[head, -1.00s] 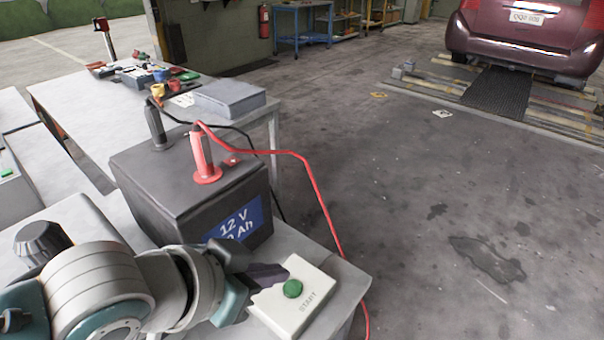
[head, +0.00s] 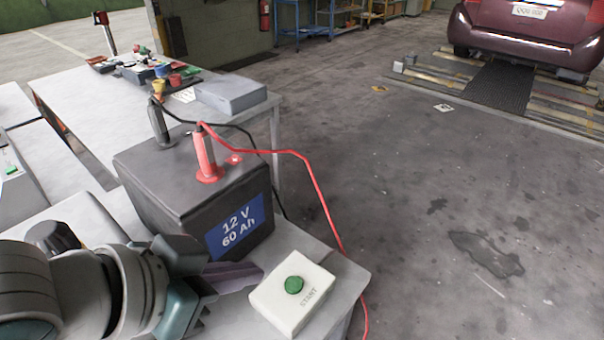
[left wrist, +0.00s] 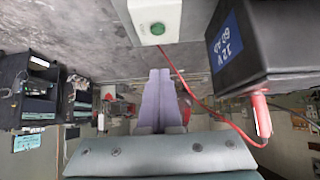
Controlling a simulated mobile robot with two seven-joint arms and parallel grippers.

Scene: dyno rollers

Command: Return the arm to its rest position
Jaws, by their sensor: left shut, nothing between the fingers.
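My left gripper (head: 240,277) is shut and empty, low at the left in the head view. Its fingertips point right, a little left of the white START box (head: 292,294) and apart from it. The box has a green button (head: 294,285) on top. In the left wrist view the shut fingers (left wrist: 159,88) show as one purple-grey wedge, with the green button (left wrist: 157,29) beyond their tips. My right gripper is not in view.
A black 12 V 60 Ah battery (head: 150,197) with a red and a black clamp stands behind my gripper. A red cable (head: 318,195) hangs over the table's right edge. A workbench (head: 60,88) with tools stands behind.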

